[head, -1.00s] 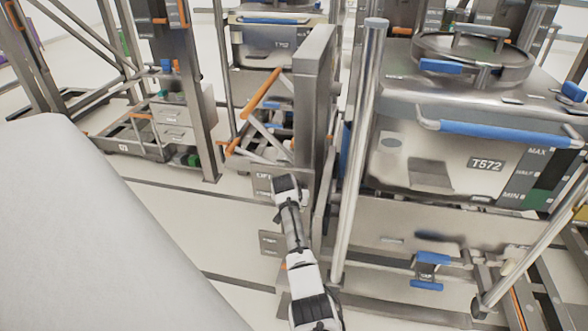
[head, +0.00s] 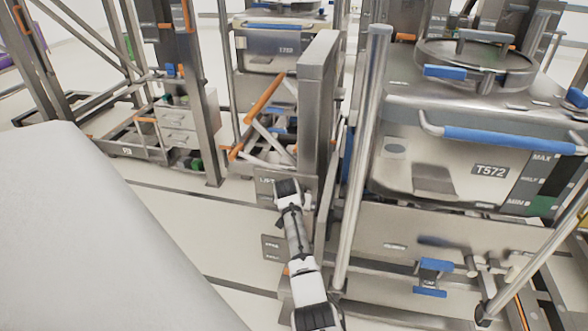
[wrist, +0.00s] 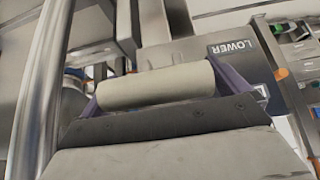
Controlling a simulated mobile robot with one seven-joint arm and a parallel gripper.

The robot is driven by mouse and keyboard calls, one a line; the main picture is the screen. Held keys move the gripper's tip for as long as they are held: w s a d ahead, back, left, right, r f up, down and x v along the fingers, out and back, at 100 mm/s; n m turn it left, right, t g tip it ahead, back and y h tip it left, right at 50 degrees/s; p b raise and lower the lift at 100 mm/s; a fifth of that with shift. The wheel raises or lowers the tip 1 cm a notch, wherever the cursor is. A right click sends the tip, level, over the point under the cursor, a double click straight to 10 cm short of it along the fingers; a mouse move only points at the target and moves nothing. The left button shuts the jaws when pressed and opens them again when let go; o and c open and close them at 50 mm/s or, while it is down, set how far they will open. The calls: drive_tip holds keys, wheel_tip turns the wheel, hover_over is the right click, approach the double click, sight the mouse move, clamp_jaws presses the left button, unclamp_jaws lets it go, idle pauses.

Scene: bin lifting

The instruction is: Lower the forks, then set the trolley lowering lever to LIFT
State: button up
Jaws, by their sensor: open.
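My gripper (head: 287,185) is at a small dark label panel (head: 267,188) low on the grey trolley column (head: 318,110). The panel's lettering seems to read LIFT. In the wrist view a pale cylinder (wrist: 155,84) lies across the picture, just beyond the dark body of my gripper, with purple-grey pieces at both its ends. I cannot tell whether it is the lowering lever's grip. A dark plate marked LOWER (wrist: 235,47) is behind it, to the upper right. My gripper is open. I cannot make out the forks or the lever's setting.
A large steel bin marked T572 (head: 490,170) with blue handles stands right of the column, behind an upright metal post (head: 362,150). A blue pedal-like part (head: 432,265) is below it. An orange bar (head: 265,95) is left of the column. Open floor (head: 200,240) lies to the left.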

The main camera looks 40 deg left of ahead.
drive_tip(key=b+v, duration=0.1)
drive_tip(key=v, duration=1.2)
drive_tip(key=shift+b, duration=0.4)
